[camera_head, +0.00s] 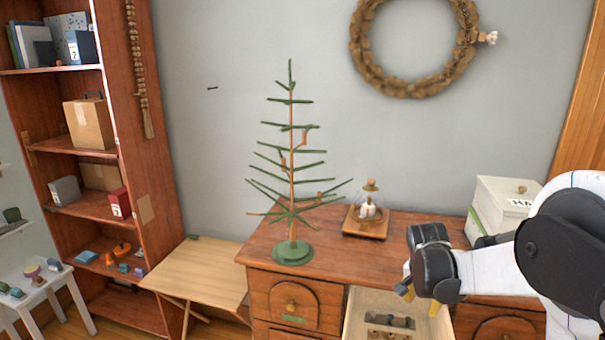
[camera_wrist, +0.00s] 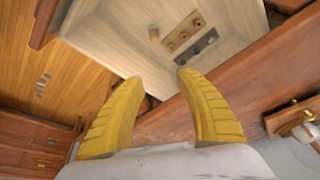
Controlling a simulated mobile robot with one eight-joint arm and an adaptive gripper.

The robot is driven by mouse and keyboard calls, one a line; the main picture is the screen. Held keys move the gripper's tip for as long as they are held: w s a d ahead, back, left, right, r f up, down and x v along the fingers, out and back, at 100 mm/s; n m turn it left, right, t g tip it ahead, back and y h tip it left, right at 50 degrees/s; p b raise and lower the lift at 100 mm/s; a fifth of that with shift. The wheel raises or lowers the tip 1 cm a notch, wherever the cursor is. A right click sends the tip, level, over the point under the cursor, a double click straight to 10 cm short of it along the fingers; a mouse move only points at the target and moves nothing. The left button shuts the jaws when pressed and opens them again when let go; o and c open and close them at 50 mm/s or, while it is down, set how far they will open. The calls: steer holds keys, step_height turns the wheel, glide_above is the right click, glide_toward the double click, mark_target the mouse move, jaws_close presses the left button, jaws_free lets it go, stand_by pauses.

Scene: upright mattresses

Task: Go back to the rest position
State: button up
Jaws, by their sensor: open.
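My gripper (camera_head: 421,292) is at the right in the head view, above the open drawer of the wooden dresser (camera_head: 410,224). In the wrist view its two yellow fingers (camera_wrist: 160,84) are spread apart with nothing between them. The open drawer (camera_wrist: 130,45) lies beyond the fingertips. It holds a block with several round holes (camera_wrist: 183,34), a dark strip (camera_wrist: 196,48) and a small wooden peg (camera_wrist: 154,35). In the head view, part of the drawer (camera_head: 357,310) is hidden behind my gripper.
A small green tree (camera_head: 291,180) and a glass dome on a wooden base (camera_head: 368,207) stand on the dresser. A white box (camera_head: 496,203) is at the right, near my arm. A wooden folding table (camera_head: 205,270) and a tall shelf (camera_head: 135,200) stand left. A wreath (camera_head: 415,85) hangs above.

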steer(key=s+a+r+n+t+y, duration=0.1)
steer(key=s+a+r+n, duration=0.2)
steer(key=s, duration=0.5)
steer(key=s+a+r+n+t, duration=0.2)
steer(key=s+a+r, duration=0.3)
steer(key=s, duration=0.3)
steer(key=s+a+r+n+t+y, duration=0.1)
steer(key=s+a+r+n, duration=0.2)
steer(key=s, duration=0.5)
steer(key=shift+s+a+r+n+y, duration=0.2)
steer(key=shift+a+r+n+y, duration=0.15)
steer(key=shift+a+n, duration=0.7)
steer(key=shift+a, duration=0.15)
